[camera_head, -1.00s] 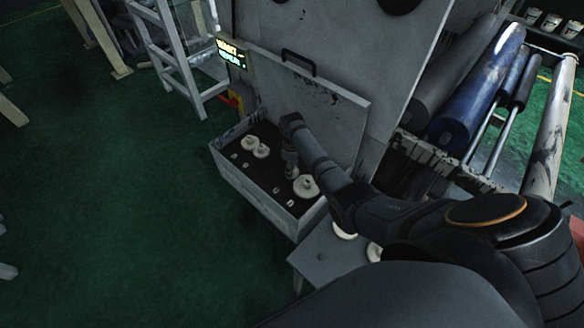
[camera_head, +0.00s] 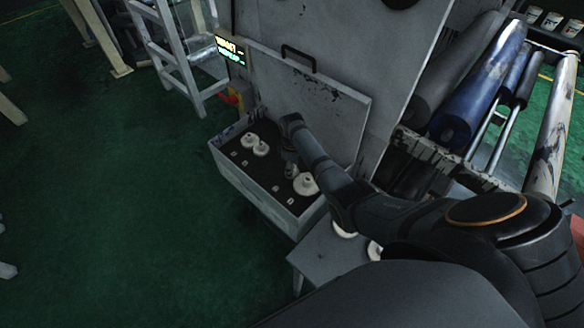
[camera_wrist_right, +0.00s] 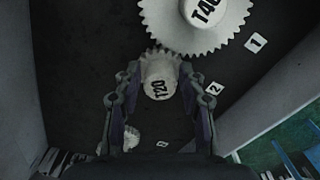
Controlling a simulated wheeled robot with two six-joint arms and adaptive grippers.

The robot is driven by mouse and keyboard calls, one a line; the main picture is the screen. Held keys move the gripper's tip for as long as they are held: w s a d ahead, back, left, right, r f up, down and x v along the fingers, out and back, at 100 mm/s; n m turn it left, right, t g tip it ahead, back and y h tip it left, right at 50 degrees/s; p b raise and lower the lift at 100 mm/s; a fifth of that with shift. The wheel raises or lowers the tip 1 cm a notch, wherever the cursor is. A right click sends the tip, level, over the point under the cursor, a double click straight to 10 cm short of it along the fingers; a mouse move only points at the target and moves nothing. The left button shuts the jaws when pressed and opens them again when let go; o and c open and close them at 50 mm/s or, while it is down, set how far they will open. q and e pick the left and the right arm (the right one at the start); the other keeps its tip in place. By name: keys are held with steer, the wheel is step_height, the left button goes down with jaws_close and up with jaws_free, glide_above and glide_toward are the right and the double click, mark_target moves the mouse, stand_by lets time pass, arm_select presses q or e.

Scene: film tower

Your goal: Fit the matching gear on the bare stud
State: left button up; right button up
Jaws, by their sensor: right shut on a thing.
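My right gripper (camera_wrist_right: 160,105) is shut on a small white gear marked T20 (camera_wrist_right: 160,76), held between its two fingers in the right wrist view. In the head view the right gripper (camera_head: 290,170) is over the open grey box (camera_head: 262,198), beside a large white gear (camera_head: 306,184). That large gear, marked T40 (camera_wrist_right: 200,22), also shows in the wrist view, very near the held gear's teeth. Two white gears (camera_head: 251,140) (camera_head: 261,149) sit farther left in the box. The bare stud cannot be made out; the gripper and held gear hide part of the floor. My left gripper is not in view.
The box's raised lid (camera_head: 310,95) stands behind the arm. Number tags 1 (camera_wrist_right: 256,42) and 2 (camera_wrist_right: 214,88) lie on the dark box floor. A lit display (camera_head: 230,48) is at the upper left. A side table (camera_head: 320,255) holds white gears (camera_head: 374,250), partly behind my arm.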

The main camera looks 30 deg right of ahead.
steer(key=shift+f, duration=0.3)
steer(key=o, duration=1.2)
steer(key=shift+o, duration=0.2)
steer(key=shift+r, duration=0.1)
steer(key=shift+r, duration=0.3)
step_height(320, 180, up, 11)
steer(key=shift+r, duration=0.2)
